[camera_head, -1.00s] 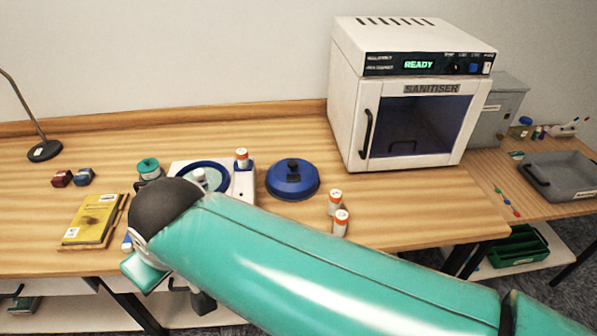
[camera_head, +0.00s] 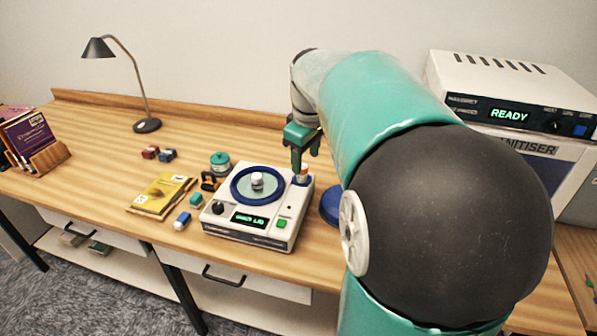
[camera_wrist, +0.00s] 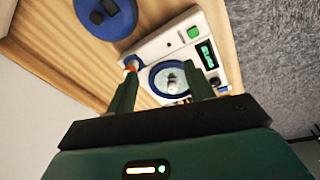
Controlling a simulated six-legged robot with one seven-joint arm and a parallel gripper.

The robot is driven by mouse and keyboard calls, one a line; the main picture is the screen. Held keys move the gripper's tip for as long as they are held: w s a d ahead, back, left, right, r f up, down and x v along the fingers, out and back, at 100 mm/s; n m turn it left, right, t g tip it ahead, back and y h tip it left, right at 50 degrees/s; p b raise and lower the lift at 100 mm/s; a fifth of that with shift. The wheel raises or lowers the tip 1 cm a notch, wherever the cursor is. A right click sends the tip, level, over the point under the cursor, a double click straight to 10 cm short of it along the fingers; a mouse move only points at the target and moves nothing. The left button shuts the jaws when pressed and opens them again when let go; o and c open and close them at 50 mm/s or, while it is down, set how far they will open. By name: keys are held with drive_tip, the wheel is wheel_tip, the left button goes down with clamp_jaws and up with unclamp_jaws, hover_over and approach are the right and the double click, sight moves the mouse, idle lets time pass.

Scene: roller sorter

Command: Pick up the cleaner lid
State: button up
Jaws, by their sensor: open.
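The cleaner lid is a round blue disc with a dark knob. In the head view the blue lid (camera_head: 330,206) lies on the table right of the cleaner, mostly hidden by my arm. In the wrist view the lid (camera_wrist: 122,24) shows at the top left, cut by the frame edge. The white cleaner (camera_head: 262,243) has a blue-rimmed round basin with a small pale item in it. My gripper (camera_head: 303,160) is open, pointing down above the cleaner's back right corner, left of and behind the lid.
An orange-topped cylinder (camera_head: 302,174) stands at the cleaner's back right corner, close below my fingers. The sanitiser (camera_head: 500,85) stands at the right.

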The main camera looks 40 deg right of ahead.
drive_tip(key=d+f+n+y, duration=0.1)
drive_tip(key=d+f, duration=0.1)
drive_tip(key=d, duration=0.7)
drive_tip(key=d+f+n, duration=0.1)
drive_tip(key=d+f, duration=0.2)
drive_tip(key=d, duration=0.5)
drive_tip(key=shift+g, duration=0.4)
drive_tip(key=f, duration=0.8)
drive_tip(key=shift+w+d, duration=0.25)
drive_tip(key=shift+d, duration=0.05)
drive_tip(key=f, duration=0.5)
drive_tip(key=shift+w+a+f, duration=0.15)
drive_tip(key=shift+w+f, duration=0.1)
drive_tip(key=shift+f, duration=0.15)
clamp_jaws()
drive_tip(key=shift+r, duration=0.1)
